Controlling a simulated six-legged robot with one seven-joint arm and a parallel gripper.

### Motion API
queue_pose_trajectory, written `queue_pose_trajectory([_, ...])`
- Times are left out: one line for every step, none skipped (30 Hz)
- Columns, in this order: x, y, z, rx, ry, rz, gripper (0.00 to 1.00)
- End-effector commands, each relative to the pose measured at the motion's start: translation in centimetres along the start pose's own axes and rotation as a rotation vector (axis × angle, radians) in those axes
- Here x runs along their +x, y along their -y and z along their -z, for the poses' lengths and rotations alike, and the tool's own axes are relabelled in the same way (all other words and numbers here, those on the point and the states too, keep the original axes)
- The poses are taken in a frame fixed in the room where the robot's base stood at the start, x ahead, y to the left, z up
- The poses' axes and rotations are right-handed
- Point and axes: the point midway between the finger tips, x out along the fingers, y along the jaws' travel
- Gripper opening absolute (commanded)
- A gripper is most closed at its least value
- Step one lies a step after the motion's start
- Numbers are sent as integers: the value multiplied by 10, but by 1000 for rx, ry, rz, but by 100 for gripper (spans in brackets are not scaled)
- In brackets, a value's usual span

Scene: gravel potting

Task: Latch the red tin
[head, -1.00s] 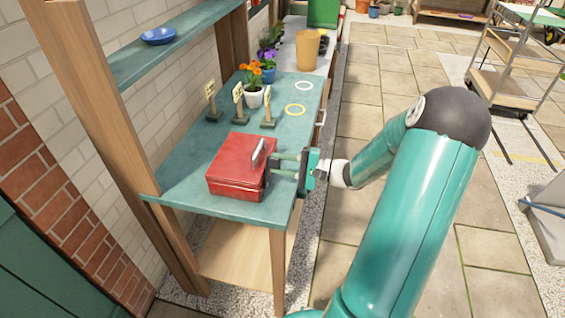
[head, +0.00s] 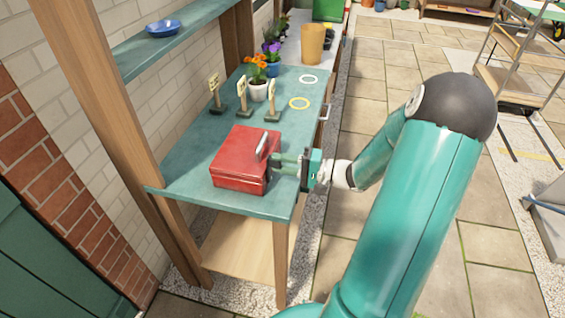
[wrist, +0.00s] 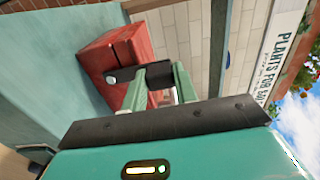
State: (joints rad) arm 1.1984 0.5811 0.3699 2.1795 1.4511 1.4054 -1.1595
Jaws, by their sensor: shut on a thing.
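The red tin (head: 238,165) sits closed on the near end of the teal bench, with a grey metal piece (head: 263,146) standing up at its right side. My gripper (head: 277,160) reaches in from the right and its fingertips meet that side of the tin. In the wrist view the red tin (wrist: 116,58) lies beyond the fingers. A grey metal latch (wrist: 124,74) runs from the tin to between the green fingertips (wrist: 160,70), which are shut on it. The fingers hide its far end, and its exact seating cannot be told.
Several small signs on stands (head: 243,97) and a potted orange flower (head: 257,75) stand behind the tin. A wooden post (head: 105,130) stands at left.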

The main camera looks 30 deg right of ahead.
Motion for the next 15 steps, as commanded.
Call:
queue_pose_trajectory([-1, 0, 0, -2, -1, -1, 0])
queue_pose_trajectory([-1, 0, 0, -2, 0, -1, 0])
queue_pose_trajectory([-1, 0, 0, -2, 0, -1, 0])
queue_pose_trajectory([-1, 0, 0, -2, 0, -1, 0])
queue_pose_trajectory([-1, 0, 0, -2, 0, -1, 0])
queue_pose_trajectory([-1, 0, 0, -2, 0, -1, 31])
queue_pose_trajectory([-1, 0, 0, -2, 0, -1, 37])
queue_pose_trajectory([-1, 0, 0, -2, 0, -1, 43])
queue_pose_trajectory([0, 0, 0, -1, 0, -1, 50])
queue_pose_trajectory([0, 0, 0, -1, 0, -1, 51])
queue_pose_trajectory([0, 0, 0, -1, 0, -1, 51])
queue_pose_trajectory([0, 0, 0, -1, 0, -1, 51])
queue_pose_trajectory([0, 0, 0, -1, 0, 0, 51])
queue_pose_trajectory([0, 0, 0, -1, 0, 0, 51])
queue_pose_trajectory([0, 0, 0, 0, 0, 0, 51])
